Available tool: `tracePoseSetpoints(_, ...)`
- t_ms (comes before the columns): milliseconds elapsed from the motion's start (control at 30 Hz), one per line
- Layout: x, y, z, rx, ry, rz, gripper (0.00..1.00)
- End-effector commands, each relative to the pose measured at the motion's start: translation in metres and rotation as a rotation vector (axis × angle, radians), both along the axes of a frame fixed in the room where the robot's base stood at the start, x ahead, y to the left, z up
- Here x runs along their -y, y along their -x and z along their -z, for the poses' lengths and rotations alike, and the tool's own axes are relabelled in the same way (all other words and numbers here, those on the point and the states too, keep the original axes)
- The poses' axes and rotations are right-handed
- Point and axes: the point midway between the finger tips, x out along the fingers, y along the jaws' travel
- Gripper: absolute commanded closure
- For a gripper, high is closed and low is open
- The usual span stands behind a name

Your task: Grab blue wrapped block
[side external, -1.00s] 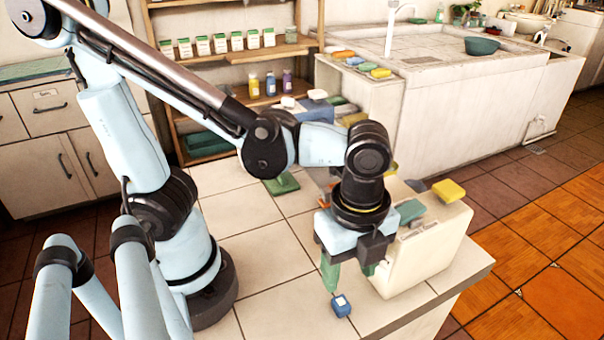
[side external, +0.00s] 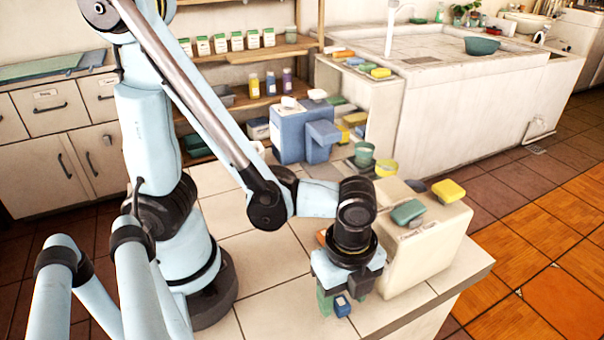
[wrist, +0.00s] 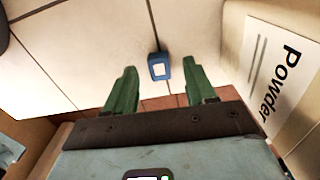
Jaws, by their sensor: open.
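The blue wrapped block (side external: 342,305) is small, with a white label on top, and lies on the tiled counter near its front edge. In the wrist view the block (wrist: 158,66) sits just ahead of the fingertips, in line with the gap between them. My gripper (side external: 334,300) points down, low over the counter beside the block, with green fingers. In the wrist view my gripper (wrist: 157,82) is open, with nothing held between its fingers. In the side view the right finger is mostly hidden behind the block and gripper body.
A cream box (side external: 425,250) stands close right of my gripper; the wrist view shows a "Powder" label (wrist: 278,80). A green sponge (side external: 408,211) and a yellow block (side external: 448,191) are on it. A blue box (side external: 300,135) stands farther back. Counter tiles left of the block are clear.

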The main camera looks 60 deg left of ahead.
Motion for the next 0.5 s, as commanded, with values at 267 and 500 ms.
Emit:
tracePoseSetpoints(267,-0.0001,0.0003,0.0101,0.001,0.000,0.000,0.45)
tracePoseSetpoints(500,-0.0002,0.0004,0.0099,0.001,0.000,0.000,0.52)
